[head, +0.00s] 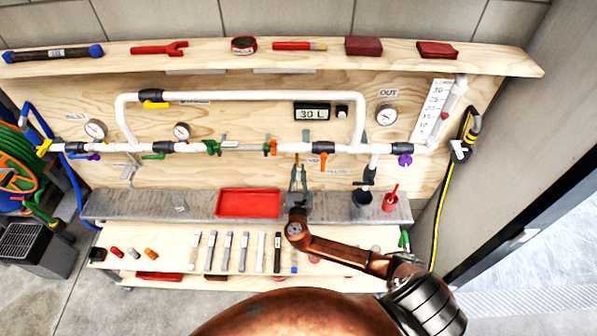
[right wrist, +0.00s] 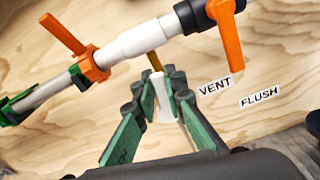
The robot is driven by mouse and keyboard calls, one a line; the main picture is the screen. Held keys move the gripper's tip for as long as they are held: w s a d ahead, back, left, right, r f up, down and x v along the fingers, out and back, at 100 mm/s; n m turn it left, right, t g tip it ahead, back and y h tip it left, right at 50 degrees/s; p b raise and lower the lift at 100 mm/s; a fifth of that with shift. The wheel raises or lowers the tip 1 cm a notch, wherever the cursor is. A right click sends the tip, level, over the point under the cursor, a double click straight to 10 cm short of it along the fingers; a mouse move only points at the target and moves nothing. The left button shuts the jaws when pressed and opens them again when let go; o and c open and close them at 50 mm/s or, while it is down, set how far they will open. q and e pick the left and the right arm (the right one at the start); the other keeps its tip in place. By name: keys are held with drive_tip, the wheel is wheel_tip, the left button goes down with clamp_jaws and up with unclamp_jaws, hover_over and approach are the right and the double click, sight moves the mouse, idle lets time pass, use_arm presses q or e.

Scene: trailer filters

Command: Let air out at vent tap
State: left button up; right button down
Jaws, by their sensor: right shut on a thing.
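The vent tap (right wrist: 163,100) is a small white handle on a brass stem. It hangs under the white pipe (right wrist: 140,42), beside the printed VENT label (right wrist: 214,87). My right gripper (right wrist: 158,82) has its green fingers on both sides of the white handle and is shut on it. In the head view my right gripper (head: 298,172) reaches up from below to just under the pipe run, and its fingers mostly hide the tap. My left gripper is not in view.
Close by are an orange valve handle (right wrist: 232,45) near the FLUSH label (right wrist: 260,97) and another orange handle (right wrist: 64,35). Below are a red tray (head: 249,203), a dark cup (head: 362,198) and a red cup (head: 390,202). A display (head: 312,112) reads 30 L.

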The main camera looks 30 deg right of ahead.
drive_tip(key=shift+f, duration=0.1)
drive_tip(key=shift+s+d+f+m+b, duration=0.3)
drive_tip(key=shift+d+f+m+b, duration=0.25)
drive_tip(key=shift+m+b, duration=2)
drive_tip(key=shift+s+d+f+m+b, duration=0.3)
drive_tip(key=shift+f+m+b, duration=0.45)
drive_tip(key=shift+m+b, duration=1.85)
drive_tip(key=shift+s+d+f+m+b, duration=0.25)
drive_tip(key=shift+d+f+m+b, duration=0.35)
drive_tip(key=shift+m+b, duration=1.95)
drive_tip(key=shift+a+m, duration=0.1)
drive_tip(key=shift+m, duration=0.3)
drive_tip(key=c, duration=2)
unclamp_jaws()
drive_tip(key=shift+o, duration=0.2)
